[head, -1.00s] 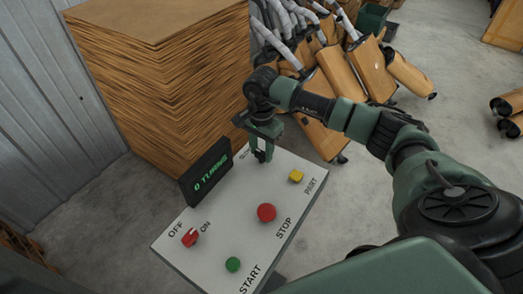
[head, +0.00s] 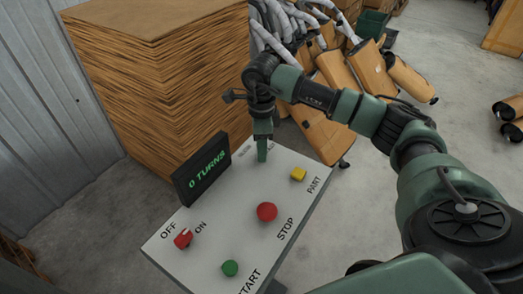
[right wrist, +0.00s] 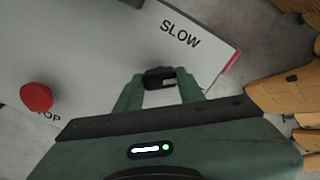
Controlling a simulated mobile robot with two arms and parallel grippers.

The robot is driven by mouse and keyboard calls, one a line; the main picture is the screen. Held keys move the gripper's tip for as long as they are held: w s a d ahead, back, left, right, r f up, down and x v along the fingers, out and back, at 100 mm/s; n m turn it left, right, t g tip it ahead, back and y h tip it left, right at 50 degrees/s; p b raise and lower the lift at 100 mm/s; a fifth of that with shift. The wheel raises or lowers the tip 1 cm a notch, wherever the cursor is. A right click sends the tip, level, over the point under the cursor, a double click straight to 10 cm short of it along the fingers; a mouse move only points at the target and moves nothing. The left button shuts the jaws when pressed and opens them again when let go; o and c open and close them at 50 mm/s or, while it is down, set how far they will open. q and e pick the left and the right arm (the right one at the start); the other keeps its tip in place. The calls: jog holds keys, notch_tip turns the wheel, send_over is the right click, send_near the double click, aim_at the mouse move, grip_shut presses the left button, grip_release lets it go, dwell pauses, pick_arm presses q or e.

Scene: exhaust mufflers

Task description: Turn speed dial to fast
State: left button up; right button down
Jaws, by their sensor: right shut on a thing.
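The control panel (head: 225,225) is a pale slanted board. My right gripper (head: 262,155) points down at its far end, seen edge-on in the head view. In the right wrist view, the fingers of my right gripper (right wrist: 160,90) are shut on the small dark speed dial (right wrist: 159,74), one on each side. The SLOW label (right wrist: 181,33) is readable beyond the dial; I see no FAST label. In the head view the gripper hides the dial. My left gripper is not in view.
The panel also carries a red-and-white OFF/ON switch (head: 183,238), a green START button (head: 229,268), a red STOP button (head: 266,211) and a yellow PART button (head: 298,174). A black display (head: 203,168) reads 0 TURNS. A wood stack (head: 160,85) stands behind.

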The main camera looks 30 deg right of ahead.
jog(key=m+b, duration=0.1)
jog(key=m, duration=0.2)
jog(key=shift+f+m, duration=0.1)
jog(key=shift+m, duration=0.2)
jog(key=shift+m+b, duration=0.6)
jog(key=shift+m, duration=1.3)
jog(key=c, duration=0.9)
grip_release()
